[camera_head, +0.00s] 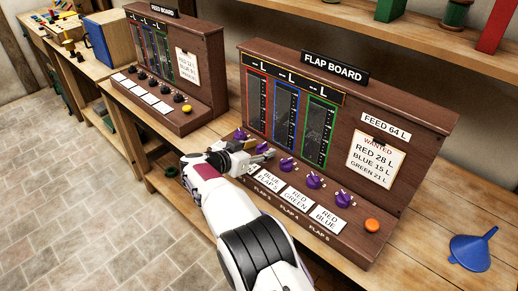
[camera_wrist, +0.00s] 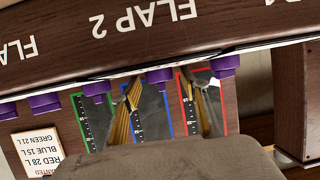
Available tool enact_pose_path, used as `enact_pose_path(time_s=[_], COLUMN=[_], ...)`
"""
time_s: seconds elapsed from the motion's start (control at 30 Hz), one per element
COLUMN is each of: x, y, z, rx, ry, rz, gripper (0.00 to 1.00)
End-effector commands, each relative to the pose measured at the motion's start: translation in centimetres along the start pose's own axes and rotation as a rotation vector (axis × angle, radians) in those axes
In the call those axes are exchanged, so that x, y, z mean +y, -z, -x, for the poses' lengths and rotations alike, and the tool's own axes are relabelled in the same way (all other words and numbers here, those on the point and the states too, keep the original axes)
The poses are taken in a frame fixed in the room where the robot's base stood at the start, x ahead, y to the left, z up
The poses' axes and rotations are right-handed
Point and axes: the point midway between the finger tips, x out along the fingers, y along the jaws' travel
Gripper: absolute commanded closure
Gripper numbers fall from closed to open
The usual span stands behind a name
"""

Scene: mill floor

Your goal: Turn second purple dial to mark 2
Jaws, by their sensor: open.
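The flap board (camera_head: 410,110) has a row of several purple dials along its sloped front. The second purple dial (camera_head: 262,148) from the left shows just beyond my gripper (camera_head: 264,157), partly hidden by it. My gripper (camera_wrist: 160,98) shows there as two open fingers, one to each side of the dial in the picture. Contact with the dial cannot be told. The dial's pointer and scale marks are too small or hidden to read.
The first dial (camera_head: 241,135) and third dial (camera_head: 287,165) sit close on either side. White cards (camera_head: 297,201), an orange button (camera_head: 372,225) and a blue funnel (camera_head: 472,249) lie to the right. The feed board (camera_head: 205,60) stands left on the bench.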

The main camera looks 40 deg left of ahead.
Motion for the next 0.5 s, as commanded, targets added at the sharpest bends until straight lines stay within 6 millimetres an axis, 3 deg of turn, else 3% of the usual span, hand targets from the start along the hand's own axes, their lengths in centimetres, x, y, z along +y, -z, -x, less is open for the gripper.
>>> enact_pose_path(time_s=[0.27,0.5], x=[0.0,-0.1], y=[0.1,0.1], z=[1.3,4.0], rx=[0.000,0.000], ry=[0.001,0.003], rz=[0.000,0.000], gripper=[0.55,0.55])
